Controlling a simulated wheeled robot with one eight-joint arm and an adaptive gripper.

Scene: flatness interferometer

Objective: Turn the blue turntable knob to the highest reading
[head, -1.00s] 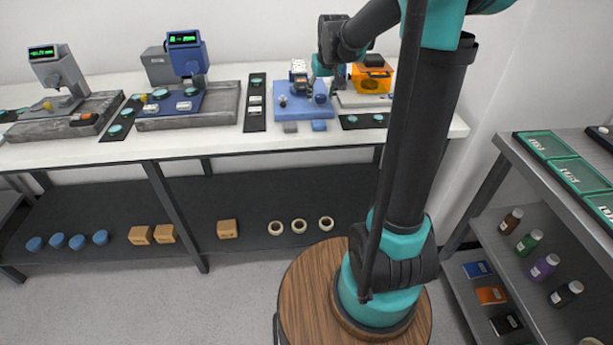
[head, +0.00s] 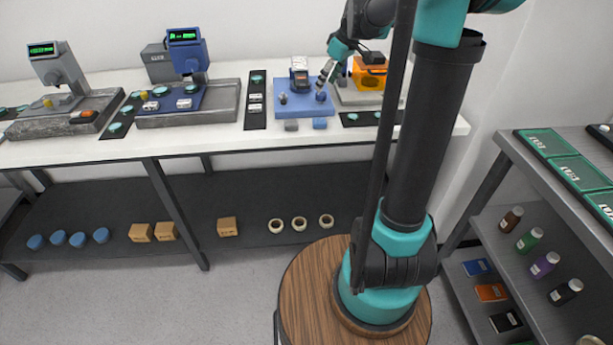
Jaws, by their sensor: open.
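The blue turntable unit (head: 291,114) is a flat blue base on the white bench, right of centre in the head view. A small dark blue knob (head: 321,97) stands at its right side. A small grey-blue knob (head: 283,98) stands at its left. A white and dark instrument (head: 300,75) stands at the back of the base; its reading is too small to make out. My gripper (head: 323,82) is open and tilted down to the left, just above the right knob. I cannot tell whether its fingertips touch the knob.
An orange device (head: 369,75) on a grey plate stands close to the right of my gripper. A black strip (head: 256,110) lies to the left, beside a second blue instrument (head: 187,55).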

